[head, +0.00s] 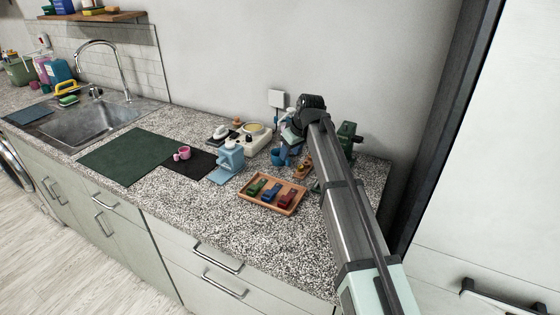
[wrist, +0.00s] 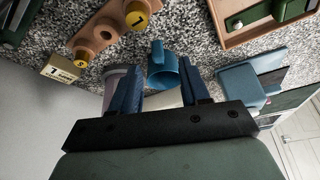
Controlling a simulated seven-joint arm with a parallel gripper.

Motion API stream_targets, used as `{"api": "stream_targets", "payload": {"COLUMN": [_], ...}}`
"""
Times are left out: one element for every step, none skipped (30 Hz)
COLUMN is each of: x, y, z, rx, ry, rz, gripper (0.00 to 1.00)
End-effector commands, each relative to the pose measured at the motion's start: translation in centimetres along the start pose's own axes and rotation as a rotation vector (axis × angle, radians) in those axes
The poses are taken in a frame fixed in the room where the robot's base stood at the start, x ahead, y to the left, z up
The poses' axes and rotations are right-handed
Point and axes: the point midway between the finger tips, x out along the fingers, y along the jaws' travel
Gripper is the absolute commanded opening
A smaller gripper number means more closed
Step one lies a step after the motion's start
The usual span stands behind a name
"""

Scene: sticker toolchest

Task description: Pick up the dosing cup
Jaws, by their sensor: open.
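A small blue cup with a handle, which looks like the dosing cup, stands on the speckled counter near the wall in the head view (head: 278,158). In the wrist view the blue cup (wrist: 163,75) shows beyond and between my two blue fingers. My gripper (wrist: 163,64) is open, with one finger on either side of the cup in the picture. I cannot tell whether the fingers touch it or how far off it is. In the head view my gripper (head: 291,136) is partly hidden by my arm, just above and right of the cup.
A wooden holder with yellow-topped pieces (wrist: 108,28) stands close to the cup. A light blue stand (head: 230,160), a white device (head: 256,141) and a wooden tray of coloured clips (head: 270,207) are nearby. A pink mug (head: 182,153) sits farther left.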

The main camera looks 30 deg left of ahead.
Motion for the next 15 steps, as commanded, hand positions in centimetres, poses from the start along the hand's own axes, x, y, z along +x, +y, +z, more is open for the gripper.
{"api": "stream_targets", "payload": {"x": [0.6, 0.9, 1.4, 1.8, 2.2, 2.8, 3.2, 3.6, 4.0, 4.2, 4.4, 4.5, 4.6, 4.6, 4.6], "y": [0.0, 0.1, 0.1, 0.1, 0.1, 0.2, 0.1, 0.1, 0.1, 0.1, 0.1, 0.1, 0.1, 0.1, 0.1], "z": [0.0, 0.0, 0.0, 0.0, 0.0, 0.0, 0.0, 0.0, 0.0, 0.0, 0.0, 0.0, 0.0, 0.0, 0.0], "rx": [0.0, 0.0, 0.0, 0.0, 0.0, 0.0, 0.0, 0.0, 0.0, -0.001, -0.001, -0.001, -0.001, -0.001, -0.001], "ry": [-0.001, -0.001, -0.001, -0.001, -0.002, -0.002, -0.001, -0.001, -0.001, -0.001, -0.001, 0.0, 0.0, 0.0, 0.0], "rz": [-0.001, -0.001, -0.001, -0.001, -0.001, -0.001, -0.001, -0.001, -0.001, -0.001, -0.001, 0.0, 0.0, 0.0, 0.0], "gripper": [0.46, 0.46, 0.46, 0.46, 0.46, 0.46, 0.46, 0.46, 0.46, 0.46, 0.46, 0.46, 0.46, 0.46, 0.46]}}
